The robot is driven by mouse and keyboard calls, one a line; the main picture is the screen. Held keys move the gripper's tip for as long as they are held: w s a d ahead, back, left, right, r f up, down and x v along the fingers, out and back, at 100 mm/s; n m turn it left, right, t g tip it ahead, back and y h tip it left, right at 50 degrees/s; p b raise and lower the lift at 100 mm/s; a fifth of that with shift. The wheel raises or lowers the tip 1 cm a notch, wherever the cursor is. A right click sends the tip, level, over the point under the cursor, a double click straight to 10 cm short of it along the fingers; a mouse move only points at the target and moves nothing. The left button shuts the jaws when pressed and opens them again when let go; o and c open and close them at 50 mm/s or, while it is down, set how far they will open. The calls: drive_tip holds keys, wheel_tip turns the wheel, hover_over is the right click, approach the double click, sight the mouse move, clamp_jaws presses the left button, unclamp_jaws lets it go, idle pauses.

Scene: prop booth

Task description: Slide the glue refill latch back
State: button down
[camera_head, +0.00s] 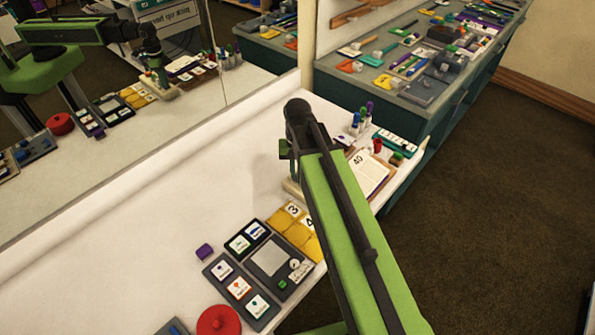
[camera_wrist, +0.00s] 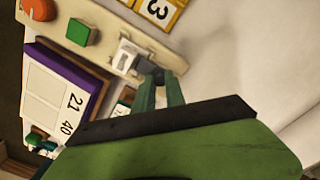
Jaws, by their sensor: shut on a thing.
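In the wrist view a cream panel (camera_wrist: 105,25) carries an orange knob (camera_wrist: 38,8), a green square block (camera_wrist: 80,32) and a pale grey latch piece (camera_wrist: 125,58). I take this piece to be the glue refill latch; I can read no label on it. My gripper (camera_wrist: 160,80) is at the panel's end beside the pale piece, its two green fingers shut on a small dark part there, which looks like the latch's handle. The fingers partly hide the contact. In the head view my arm covers most of the panel, and the fingertips are hidden.
Yellow number tiles (camera_head: 291,211), a dark device with a screen (camera_head: 270,257), a picture-card board (camera_head: 240,287) and a red round object (camera_head: 218,321) stand nearer. A mirror (camera_head: 120,90) runs along the back.

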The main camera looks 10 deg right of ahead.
idle(0.5)
drive_tip(key=shift+w+a, duration=0.55)
drive_tip(key=shift+w, duration=0.3)
drive_tip(key=c, duration=1.4)
unclamp_jaws()
drive_tip(key=shift+o, duration=0.2)
drive_tip(key=shift+r, duration=0.1)
wheel_tip(320, 180, up, 17)
drive_tip(key=p, duration=1.7)
drive_tip(key=shift+r, duration=0.1)
